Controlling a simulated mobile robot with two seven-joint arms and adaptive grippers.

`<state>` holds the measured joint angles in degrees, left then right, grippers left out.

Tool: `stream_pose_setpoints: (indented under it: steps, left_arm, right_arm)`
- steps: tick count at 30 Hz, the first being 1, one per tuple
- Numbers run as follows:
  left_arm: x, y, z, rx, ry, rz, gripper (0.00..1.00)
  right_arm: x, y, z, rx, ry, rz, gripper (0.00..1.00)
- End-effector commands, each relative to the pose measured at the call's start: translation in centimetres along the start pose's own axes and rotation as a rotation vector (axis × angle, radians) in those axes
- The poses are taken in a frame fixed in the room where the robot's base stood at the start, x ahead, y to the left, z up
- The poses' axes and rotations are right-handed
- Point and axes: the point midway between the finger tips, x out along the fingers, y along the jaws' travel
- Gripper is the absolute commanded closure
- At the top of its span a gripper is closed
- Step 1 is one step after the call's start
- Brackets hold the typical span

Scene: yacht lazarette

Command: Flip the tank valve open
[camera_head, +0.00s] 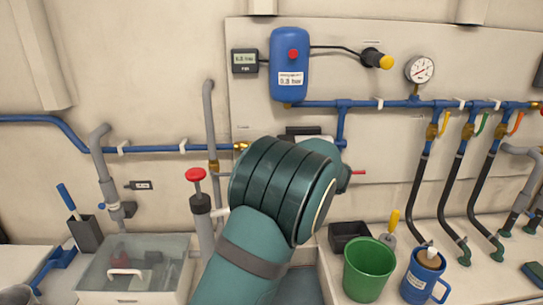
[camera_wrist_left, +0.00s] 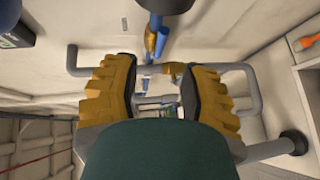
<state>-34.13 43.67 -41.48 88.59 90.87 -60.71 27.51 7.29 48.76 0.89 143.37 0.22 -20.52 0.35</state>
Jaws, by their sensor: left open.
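My left gripper (camera_wrist_left: 163,88) is open in the left wrist view, with two ribbed yellow-brown fingers well apart. Grey pipe or bar pieces and small brass and blue parts show between and beyond the fingers; I cannot tell whether any is the tank valve. A blue pipe with a brass fitting (camera_wrist_left: 156,42) is above the gap. In the head view my teal left arm covers the middle of the wall and hides the gripper. A red handle tip (camera_head: 357,172) shows just right of the arm. A brass fitting (camera_head: 240,147) ends the blue pipe at its left. My right gripper is out of view.
A blue pump (camera_head: 289,65) and a gauge (camera_head: 420,69) are on the wall. Coloured valve levers (camera_head: 482,123) sit above black hoses at right.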

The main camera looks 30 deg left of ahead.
Motion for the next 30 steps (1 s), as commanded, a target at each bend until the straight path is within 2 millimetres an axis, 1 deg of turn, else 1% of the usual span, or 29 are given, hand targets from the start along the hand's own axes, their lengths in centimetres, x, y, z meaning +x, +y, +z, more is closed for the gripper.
stream_pose_setpoints:
  steps: [1, 3, 7, 11, 23, 26, 29, 30]
  left_arm:
    - [-0.9, 0.0, 0.1, 0.0, -0.001, 0.0, 0.56]
    - [-1.6, 0.0, 0.0, 0.0, 0.0, 0.0, 0.56]
    - [-2.5, 0.1, 0.0, -0.001, 0.0, 0.0, 0.56]
    - [-2.8, 0.0, 0.0, 0.0, 0.001, 0.0, 0.56]
    - [-2.7, 0.0, 0.0, 0.003, 0.0, 0.0, 0.56]
    - [-2.2, -1.2, 0.1, 0.054, -0.019, 0.0, 0.56]
    - [-1.3, -4.8, 0.6, 0.204, -0.091, -0.006, 0.56]
    - [-0.9, -7.0, 0.9, 0.294, -0.138, -0.012, 0.56]
  right_arm:
    - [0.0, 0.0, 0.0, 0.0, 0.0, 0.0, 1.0]
    - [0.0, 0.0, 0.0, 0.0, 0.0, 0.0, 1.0]
    - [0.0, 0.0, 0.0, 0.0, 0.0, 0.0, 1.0]
    - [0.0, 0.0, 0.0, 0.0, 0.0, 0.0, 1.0]
    - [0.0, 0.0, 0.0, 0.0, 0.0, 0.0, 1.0]
    - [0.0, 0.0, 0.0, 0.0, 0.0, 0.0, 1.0]
    - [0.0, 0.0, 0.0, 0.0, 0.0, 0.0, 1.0]
    - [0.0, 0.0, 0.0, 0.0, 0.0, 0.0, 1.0]
